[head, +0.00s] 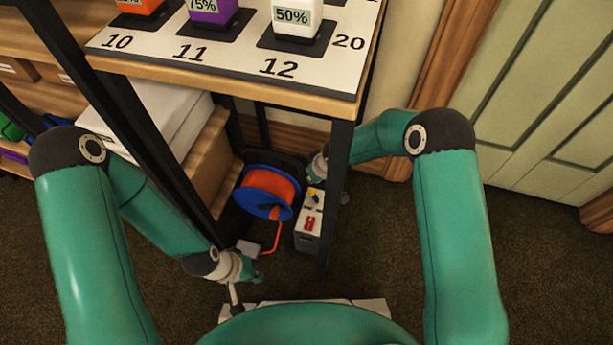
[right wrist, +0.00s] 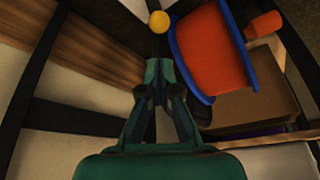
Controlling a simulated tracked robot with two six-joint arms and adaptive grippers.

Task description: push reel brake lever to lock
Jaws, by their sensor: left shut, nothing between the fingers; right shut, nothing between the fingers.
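The cable reel (head: 268,190) has blue flanges and an orange drum. It stands on the floor under the table and also shows in the right wrist view (right wrist: 212,50). A round yellow knob (right wrist: 159,21), which seems to belong to the brake lever, shows beside the blue rim in the right wrist view. My right gripper (right wrist: 158,85) is shut and empty, pointing towards the knob with a gap between. In the head view its fingers are partly hidden by the table leg. My left gripper (head: 257,278) is shut and empty, low in front of the reel.
A grey box (head: 306,237) with a red part on top stands right of the reel. The table (head: 230,82) and its dark legs (head: 337,180) frame the space. Cartons (head: 165,110) sit on a shelf at left. Open carpet lies at right.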

